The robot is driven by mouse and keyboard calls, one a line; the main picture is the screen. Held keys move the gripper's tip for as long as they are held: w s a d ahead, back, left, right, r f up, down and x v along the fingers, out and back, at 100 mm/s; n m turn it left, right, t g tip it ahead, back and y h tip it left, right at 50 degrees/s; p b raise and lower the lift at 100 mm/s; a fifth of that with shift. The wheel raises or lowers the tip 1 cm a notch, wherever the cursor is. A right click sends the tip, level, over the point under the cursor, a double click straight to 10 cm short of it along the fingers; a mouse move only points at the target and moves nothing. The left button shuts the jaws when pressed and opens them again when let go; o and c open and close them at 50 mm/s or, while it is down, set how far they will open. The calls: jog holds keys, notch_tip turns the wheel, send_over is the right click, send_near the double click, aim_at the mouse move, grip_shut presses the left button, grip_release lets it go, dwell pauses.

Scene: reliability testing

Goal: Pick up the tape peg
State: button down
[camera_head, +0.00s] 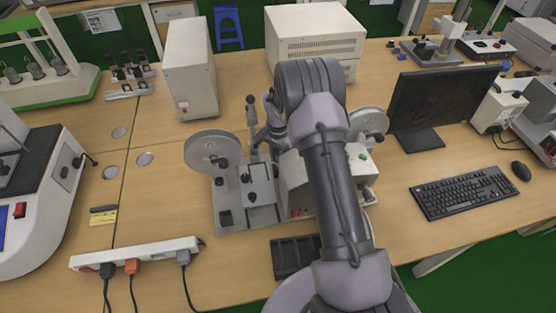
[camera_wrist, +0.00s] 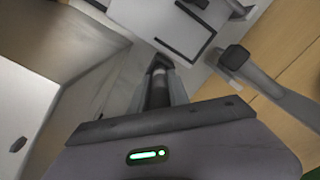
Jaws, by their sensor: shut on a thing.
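My gripper (camera_wrist: 160,68) points away from the wrist camera in the wrist view, with its fingers close together around a dark, rounded piece, which I take to be the tape peg (camera_wrist: 158,92). Most of the piece is hidden by the fingers and the gripper body. In the head view my gripper (camera_head: 266,137) is beside the grey tape machine (camera_head: 232,213), just right of its upright post (camera_head: 251,112). My arm covers part of the machine, and the peg cannot be made out there.
The machine has round discs at its left (camera_head: 213,150) and right (camera_head: 371,122). A white box (camera_head: 192,70) and a larger cabinet (camera_head: 315,35) stand behind. A monitor (camera_head: 440,100) and keyboard (camera_head: 462,190) are right. A power strip (camera_head: 135,254) lies front left.

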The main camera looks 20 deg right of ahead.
notch_tip(320, 180, up, 26)
jog(key=p, duration=0.5)
jog(key=shift+f+b, duration=7.8)
jog(key=shift+f, duration=4)
